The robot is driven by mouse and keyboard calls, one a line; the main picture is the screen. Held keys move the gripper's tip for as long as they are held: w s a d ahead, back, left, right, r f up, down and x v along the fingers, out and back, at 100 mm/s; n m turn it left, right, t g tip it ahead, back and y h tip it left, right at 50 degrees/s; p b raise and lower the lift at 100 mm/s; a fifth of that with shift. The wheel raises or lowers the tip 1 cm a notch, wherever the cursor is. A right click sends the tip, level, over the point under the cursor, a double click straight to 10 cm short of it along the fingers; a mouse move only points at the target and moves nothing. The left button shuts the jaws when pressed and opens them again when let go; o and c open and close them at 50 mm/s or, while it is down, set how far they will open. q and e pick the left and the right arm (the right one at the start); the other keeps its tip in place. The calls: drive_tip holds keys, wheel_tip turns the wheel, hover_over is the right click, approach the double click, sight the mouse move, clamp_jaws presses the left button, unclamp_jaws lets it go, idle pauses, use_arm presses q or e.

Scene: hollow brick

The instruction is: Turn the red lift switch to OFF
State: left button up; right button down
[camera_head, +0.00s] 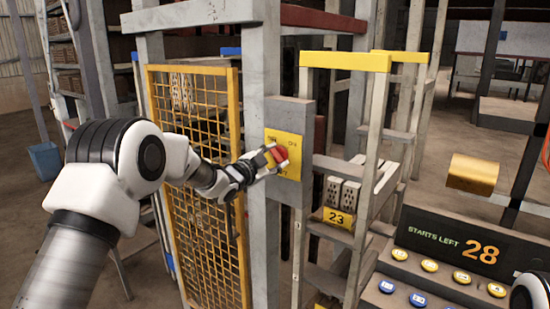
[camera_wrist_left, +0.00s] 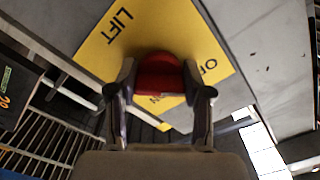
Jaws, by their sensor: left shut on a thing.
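The red lift switch (camera_head: 280,153) sits on a yellow plate (camera_head: 294,142) fixed to a grey post. The plate carries an ON mark at its upper right and a partly covered mark at its bottom. My left gripper (camera_head: 271,157) reaches it from the left and is shut on the switch. In the left wrist view, the red switch (camera_wrist_left: 158,75) lies between the two fingers of my left gripper (camera_wrist_left: 160,92). The word LIFT and part of OFF show on the yellow plate (camera_wrist_left: 190,30) there. The switch's exact angle is hard to tell. My right gripper is not in view.
A yellow mesh gate (camera_head: 205,238) stands left of the post. A rack with grey hollow bricks (camera_head: 343,192) and a 23 label stands right of it. A console (camera_head: 445,245) reading STARTS LEFT 28, with several buttons, is at the lower right.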

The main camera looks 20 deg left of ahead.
use_arm(q)
drive_tip(key=shift+f, duration=0.2)
drive_tip(key=o, duration=0.9)
drive_tip(key=shift+o, duration=1.3)
drive_tip(key=shift+a, duration=0.1)
drive_tip(key=shift+r, duration=0.1)
drive_tip(key=v, duration=1.2)
